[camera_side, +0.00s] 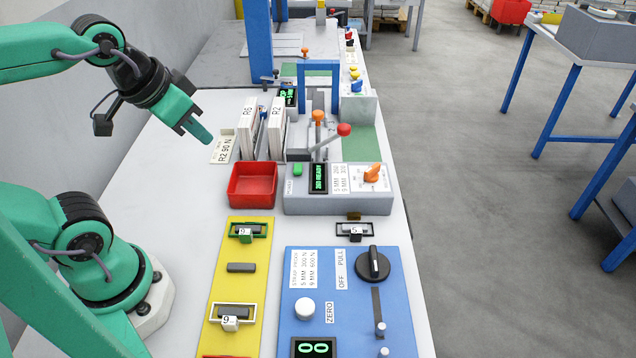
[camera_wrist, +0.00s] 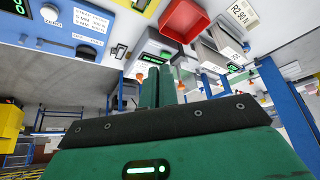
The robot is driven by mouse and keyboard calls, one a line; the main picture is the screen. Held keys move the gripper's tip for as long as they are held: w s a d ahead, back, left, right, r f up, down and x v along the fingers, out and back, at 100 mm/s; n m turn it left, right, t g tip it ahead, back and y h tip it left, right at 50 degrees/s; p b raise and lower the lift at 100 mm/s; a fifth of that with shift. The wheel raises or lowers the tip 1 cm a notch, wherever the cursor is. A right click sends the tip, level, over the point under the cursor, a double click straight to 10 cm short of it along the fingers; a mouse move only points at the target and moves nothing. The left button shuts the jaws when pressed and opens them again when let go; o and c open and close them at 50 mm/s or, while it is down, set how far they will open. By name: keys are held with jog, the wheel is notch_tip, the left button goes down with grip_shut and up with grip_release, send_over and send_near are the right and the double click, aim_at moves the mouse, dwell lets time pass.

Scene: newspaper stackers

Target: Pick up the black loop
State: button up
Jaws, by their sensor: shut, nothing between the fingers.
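My gripper (camera_side: 205,136) is shut and empty, raised over the left part of the bench and pointing down to the right. It is well apart from the loop, up and to its left. The closed fingers also show in the wrist view (camera_wrist: 158,74).
A red tray (camera_side: 252,197) and white R6 and R2 holders (camera_side: 246,128) stand near my gripper. A yellow mat (camera_side: 237,280) bears green and white loops. The blue panel (camera_side: 300,275) has a black knob.

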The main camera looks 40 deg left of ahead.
jog(key=o, duration=0.9)
jog(key=shift+w, duration=0.1)
jog(key=w+d+f+m+g, duration=0.1)
jog(key=w+d+f+m, duration=0.4)
jog(key=m, duration=0.3)
jog(key=w+d+f+m+g, duration=0.2)
jog(key=w+d+f+m, duration=0.3)
jog(key=w+d+m, duration=0.2)
jog(key=w+d+f+m+g, duration=0.2)
jog(key=w+d+f+m, duration=0.3)
jog(key=m, duration=0.6)
jog(key=shift+w+d, duration=0.7)
jog(key=shift+w, duration=0.15)
jog(key=shift+d+f+m+g, duration=0.3)
jog(key=shift+f+m, duration=0.1)
jog(key=shift+m, duration=0.1)
jog(key=shift+f, duration=0.1)
